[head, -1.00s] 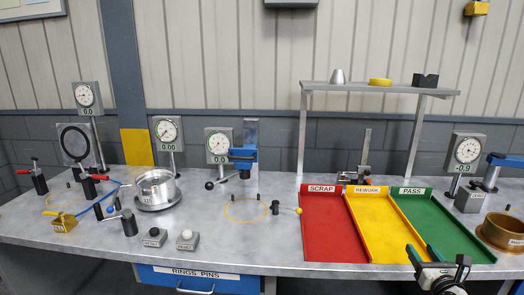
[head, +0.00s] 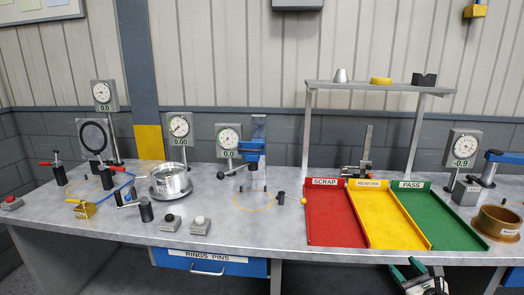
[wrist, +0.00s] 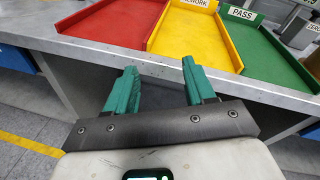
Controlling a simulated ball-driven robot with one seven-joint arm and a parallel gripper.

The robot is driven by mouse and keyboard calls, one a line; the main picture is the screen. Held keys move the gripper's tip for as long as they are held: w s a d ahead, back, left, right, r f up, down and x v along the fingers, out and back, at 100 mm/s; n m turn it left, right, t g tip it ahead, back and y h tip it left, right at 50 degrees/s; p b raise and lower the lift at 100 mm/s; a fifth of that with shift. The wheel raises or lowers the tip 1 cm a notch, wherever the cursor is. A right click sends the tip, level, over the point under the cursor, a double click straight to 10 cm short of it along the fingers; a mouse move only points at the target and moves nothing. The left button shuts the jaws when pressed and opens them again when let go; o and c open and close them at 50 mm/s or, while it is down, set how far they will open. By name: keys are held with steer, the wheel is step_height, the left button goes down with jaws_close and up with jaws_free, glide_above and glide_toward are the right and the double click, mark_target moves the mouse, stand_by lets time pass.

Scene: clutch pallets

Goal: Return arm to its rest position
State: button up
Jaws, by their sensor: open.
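My gripper (wrist: 160,88) has two green fingers spread apart with nothing between them. In the wrist view it hangs in front of the bench's front edge, below the red and yellow trays. In the head view its green fingers (head: 408,270) show at the bottom, in front of the bench edge beneath the green tray. The rest of my arm is mostly cut off by the frame.
The grey bench (head: 285,255) carries red SCRAP (head: 333,215), yellow REWORK (head: 388,215) and green PASS (head: 440,218) trays. A brass ring (head: 497,223) stands at the right, a silver cup (head: 171,182) and dial gauges at the left. Floor shows in front of the bench.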

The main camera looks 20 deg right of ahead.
steer(key=s+a+f+n+g+y, duration=0.2)
steer(key=a+f+n, duration=0.2)
steer(key=a+n, duration=0.3)
steer(key=s+a+f+n+g+y, duration=0.2)
steer(key=a+f+n+y, duration=0.1)
steer(key=a+n, duration=0.4)
steer(key=s+a+f+n+g+y, duration=0.2)
steer(key=a+f+n, duration=0.25)
steer(key=a, duration=0.45)
steer(key=s+a+n+g, duration=0.4)
steer(key=s+n, duration=0.4)
steer(key=s, duration=0.1)
steer(key=s+a+f+n+g, duration=0.1)
steer(key=s+a+n+g, duration=0.3)
steer(key=s+n, duration=0.5)
steer(key=shift+s+a+h, duration=0.4)
steer(key=shift+a, duration=0.2)
steer(key=shift+n, duration=0.25)
